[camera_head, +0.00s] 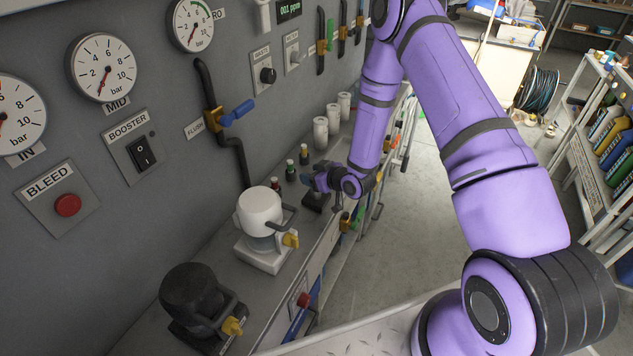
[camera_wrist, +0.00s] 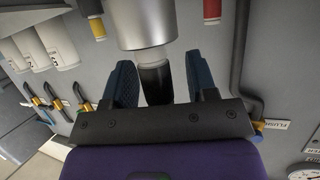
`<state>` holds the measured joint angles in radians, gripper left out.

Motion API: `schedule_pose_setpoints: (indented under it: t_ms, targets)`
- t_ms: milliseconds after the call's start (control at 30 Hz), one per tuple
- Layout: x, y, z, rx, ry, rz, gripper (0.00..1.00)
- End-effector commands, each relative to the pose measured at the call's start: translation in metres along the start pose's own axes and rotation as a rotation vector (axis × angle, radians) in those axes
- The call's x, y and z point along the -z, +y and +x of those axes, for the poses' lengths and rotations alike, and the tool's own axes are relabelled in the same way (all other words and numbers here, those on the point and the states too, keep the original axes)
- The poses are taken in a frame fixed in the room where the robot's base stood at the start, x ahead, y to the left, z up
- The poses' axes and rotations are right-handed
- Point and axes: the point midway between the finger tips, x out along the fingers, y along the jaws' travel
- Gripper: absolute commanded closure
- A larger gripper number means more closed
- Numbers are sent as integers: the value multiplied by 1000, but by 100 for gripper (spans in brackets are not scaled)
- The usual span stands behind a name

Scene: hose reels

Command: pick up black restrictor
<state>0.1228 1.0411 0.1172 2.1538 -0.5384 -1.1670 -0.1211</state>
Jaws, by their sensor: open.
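The black restrictor (camera_wrist: 155,80) shows in the wrist view as a black end below a wide silver cylinder. It stands between the two dark blue fingers of my gripper (camera_wrist: 163,78), with a visible gap on each side. My gripper is open. In the head view my gripper (camera_head: 318,180) is low over the grey bench, beyond the white-topped canister. I cannot make out the restrictor there. The lower part of the black end is hidden by my gripper's dark front plate in the wrist view.
A white-topped canister (camera_head: 260,212) and a black one (camera_head: 195,300) stand on the bench. Small capped pieces (camera_head: 290,170) and white cylinders (camera_head: 332,115) stand near my gripper. The panel wall with a black pipe (camera_head: 238,155) is close on the left. Open floor lies right.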

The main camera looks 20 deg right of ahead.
Motion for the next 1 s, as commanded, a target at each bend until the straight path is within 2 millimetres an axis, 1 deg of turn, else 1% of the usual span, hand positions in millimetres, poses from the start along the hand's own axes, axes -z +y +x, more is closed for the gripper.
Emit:
schedule_pose_setpoints:
  t_ms: [200,233,267,300,367,400,433,467,800,1000]
  targets:
    - [0,0,1,0,0,0,48]
    - [0,0,1,0,0,0,52]
    - [0,0,1,0,0,0,59]
    - [0,0,1,0,0,0,68]
    - [0,0,1,-1,0,0,82]
    - [0,0,1,-1,0,0,91]
    - [0,0,1,-1,0,0,98]
    - [0,0,1,-1,0,0,100]
    - [2,0,0,-1,0,-1,100]
    - [14,1,-5,-1,1,-2,100]
